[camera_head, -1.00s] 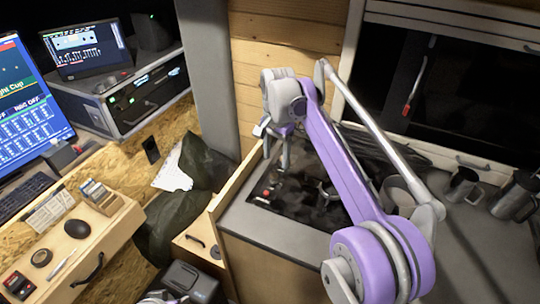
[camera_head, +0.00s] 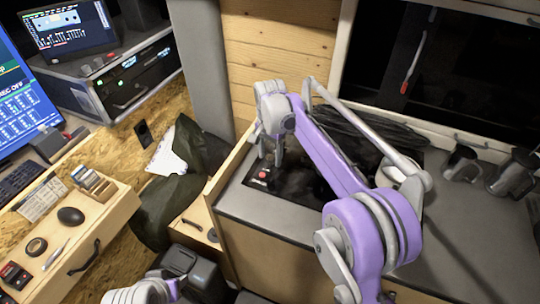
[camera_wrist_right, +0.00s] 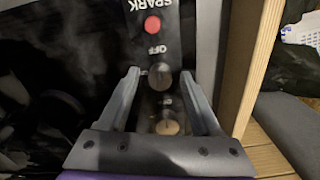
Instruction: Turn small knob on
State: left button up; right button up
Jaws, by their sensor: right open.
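A dark stove panel carries a red button (camera_wrist_right: 152,25) with the words SPARK and OFF. Below the OFF mark in the right wrist view is a dark round knob (camera_wrist_right: 160,78), and nearer to me a round knob with a pale face (camera_wrist_right: 168,127). Which of them is the small knob I cannot tell. My right gripper (camera_wrist_right: 168,72) is open, its fingers on either side of the knobs; contact is not clear. In the head view my right gripper (camera_head: 270,155) hangs over the panel near the red button (camera_head: 263,175), and the knobs do not show clearly.
A wooden board edge (camera_wrist_right: 254,70) stands close to the right of the gripper in the wrist view. Grey countertop (camera_head: 450,235) with metal mugs (camera_head: 462,165) lies to the right. A desk drawer (camera_head: 75,235) and a dark bag (camera_head: 180,190) are on the left.

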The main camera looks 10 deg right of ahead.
jog(key=shift+f, duration=0.1)
grip_shut()
dwell(0.3)
jog(key=shift+n, duration=0.3)
jog(key=n, duration=0.3)
jog(key=shift+n, duration=0.3)
jog(key=n, duration=0.9)
jog(key=shift+p, duration=0.35)
jog(key=n, duration=0.4)
jog(key=shift+n, duration=0.3)
